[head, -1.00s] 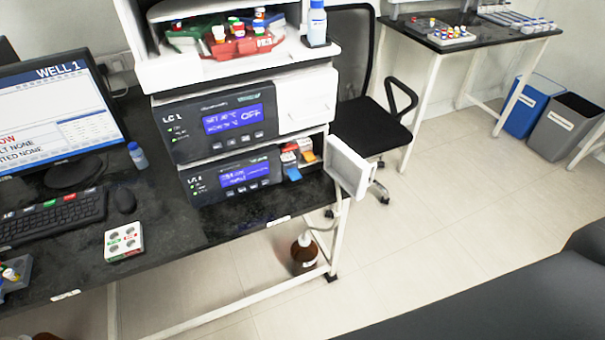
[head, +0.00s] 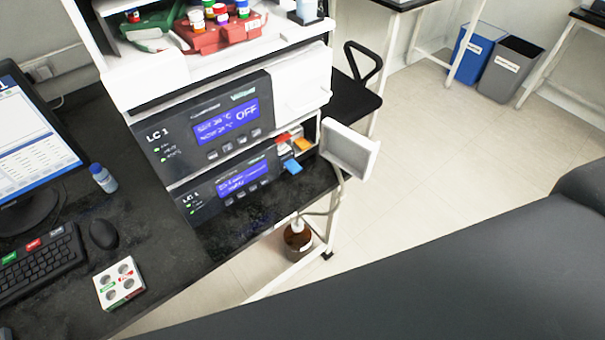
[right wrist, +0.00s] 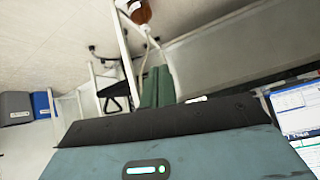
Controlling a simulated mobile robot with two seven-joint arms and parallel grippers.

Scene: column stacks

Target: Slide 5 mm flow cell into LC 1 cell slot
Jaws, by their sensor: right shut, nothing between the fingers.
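In the head view the LC 1 stack has an upper unit (head: 205,128) with a lit display and a lower unit (head: 230,188) below it. At the lower unit's right end a white door (head: 350,149) stands open. Small coloured pieces show in that opening: a red one (head: 283,138), an orange one (head: 303,145) and a blue one (head: 292,166) that sticks out at the front. I cannot read which is the 5 mm flow cell. My right gripper (right wrist: 157,87) shows in the right wrist view, its fingers together and empty. My left gripper is not in view.
A brown bottle (head: 298,236) with tubing stands below the bench edge. A white block with round wells (head: 119,284), a mouse (head: 103,234) and a small blue bottle (head: 103,178) are on the bench. A chair (head: 355,95) stands behind the stack.

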